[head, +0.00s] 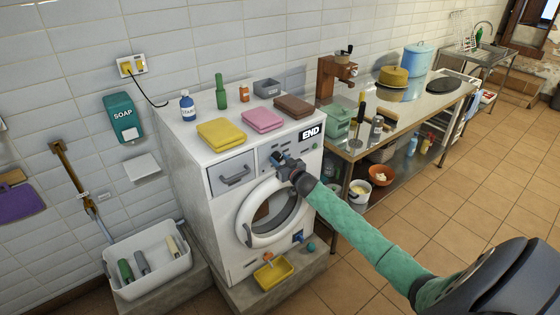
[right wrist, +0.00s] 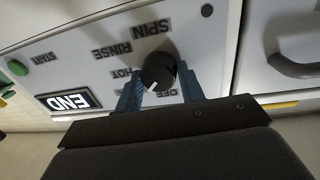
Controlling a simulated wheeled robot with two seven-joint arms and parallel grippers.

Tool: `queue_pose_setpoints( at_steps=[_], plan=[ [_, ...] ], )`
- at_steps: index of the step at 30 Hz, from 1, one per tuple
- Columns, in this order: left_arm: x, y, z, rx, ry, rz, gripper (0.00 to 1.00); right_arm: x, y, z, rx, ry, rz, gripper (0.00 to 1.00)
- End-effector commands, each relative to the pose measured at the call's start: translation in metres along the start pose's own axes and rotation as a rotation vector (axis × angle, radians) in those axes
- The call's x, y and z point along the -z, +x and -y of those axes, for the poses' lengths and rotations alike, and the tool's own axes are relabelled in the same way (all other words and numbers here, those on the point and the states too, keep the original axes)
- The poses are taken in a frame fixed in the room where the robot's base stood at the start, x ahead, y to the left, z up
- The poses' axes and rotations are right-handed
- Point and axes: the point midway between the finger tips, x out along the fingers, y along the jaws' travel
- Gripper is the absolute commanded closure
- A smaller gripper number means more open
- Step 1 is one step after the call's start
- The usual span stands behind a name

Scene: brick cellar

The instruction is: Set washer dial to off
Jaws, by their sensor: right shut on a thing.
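The white washer (head: 225,215) stands against the tiled wall with its round door (head: 243,233) at the front. My right gripper (head: 279,160) is at the control panel and hides the dial in the head view. In the right wrist view the black dial (right wrist: 159,70) sits between the blue fingers of my right gripper (right wrist: 160,92), which is shut on it. The labels SPIN, RINSE, HOT and OFF (right wrist: 160,94) show upside down around the dial. A pale mark is at the dial's lower left; its exact setting is unclear. The display (head: 310,133) reads END. My left gripper is not in view.
Folded yellow (head: 221,134), pink (head: 262,120) and brown (head: 293,107) cloths lie on the washer top with bottles. A metal bench (head: 405,115) stands at right. A white basket (head: 150,272) is at lower left. The tiled floor at right is clear.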

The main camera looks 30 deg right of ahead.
Motion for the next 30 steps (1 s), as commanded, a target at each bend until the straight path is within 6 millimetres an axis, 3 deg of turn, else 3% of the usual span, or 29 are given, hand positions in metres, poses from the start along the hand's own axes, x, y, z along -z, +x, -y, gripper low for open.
queue_pose_setpoints(
  at_steps=[8,17,30],
  plan=[
    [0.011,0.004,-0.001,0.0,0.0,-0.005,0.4,-0.002,0.0,0.0,0.0,-0.071,-0.007,0.84],
    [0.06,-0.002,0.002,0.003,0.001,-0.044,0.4,-0.004,0.0,0.0,-0.001,-0.291,-0.026,0.84],
    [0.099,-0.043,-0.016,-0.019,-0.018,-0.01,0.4,-0.004,0.0,0.0,-0.001,-0.637,-0.055,0.84]
  ],
)
